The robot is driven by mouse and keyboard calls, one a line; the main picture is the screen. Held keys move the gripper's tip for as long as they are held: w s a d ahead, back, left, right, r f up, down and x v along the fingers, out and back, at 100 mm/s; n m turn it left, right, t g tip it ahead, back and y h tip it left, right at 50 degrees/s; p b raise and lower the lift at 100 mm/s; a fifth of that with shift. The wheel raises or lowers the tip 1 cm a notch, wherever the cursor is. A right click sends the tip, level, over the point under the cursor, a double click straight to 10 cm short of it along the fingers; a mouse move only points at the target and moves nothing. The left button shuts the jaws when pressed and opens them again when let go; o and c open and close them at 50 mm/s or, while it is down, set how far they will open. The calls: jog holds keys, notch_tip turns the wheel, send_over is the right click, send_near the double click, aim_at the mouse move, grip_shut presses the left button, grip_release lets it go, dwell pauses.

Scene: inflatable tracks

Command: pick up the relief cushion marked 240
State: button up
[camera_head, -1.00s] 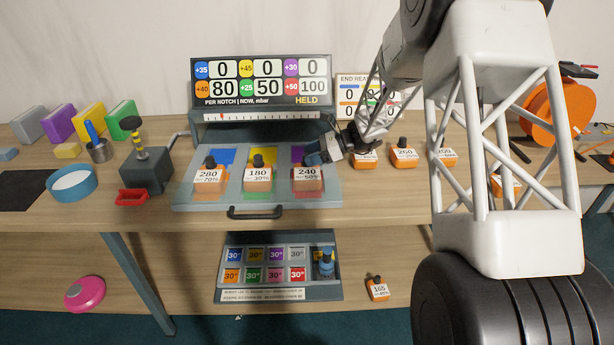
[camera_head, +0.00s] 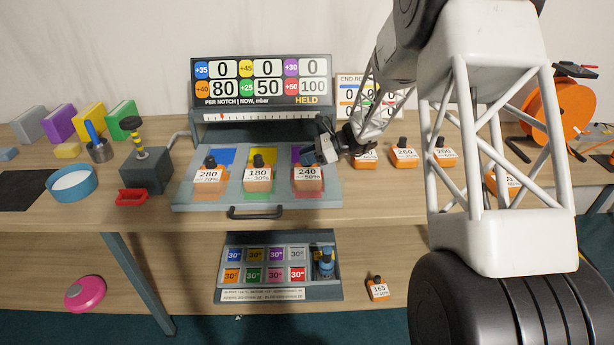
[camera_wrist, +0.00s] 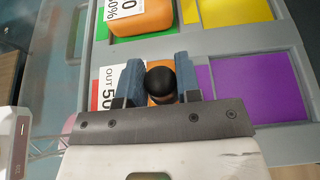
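The fingers look open, one on each side of the knob with little room. Contact with it cannot be made out.
Cushions marked 280 (camera_head: 210,180) and 180 (camera_head: 258,179) stand left on the same tray. Other orange cushions, including 260 (camera_head: 404,157), stand on the table to the right. The display (camera_head: 262,82) rises behind the tray. A black handle (camera_head: 255,212) is at its front.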

grip_shut()
jog(key=shift+r, duration=5)
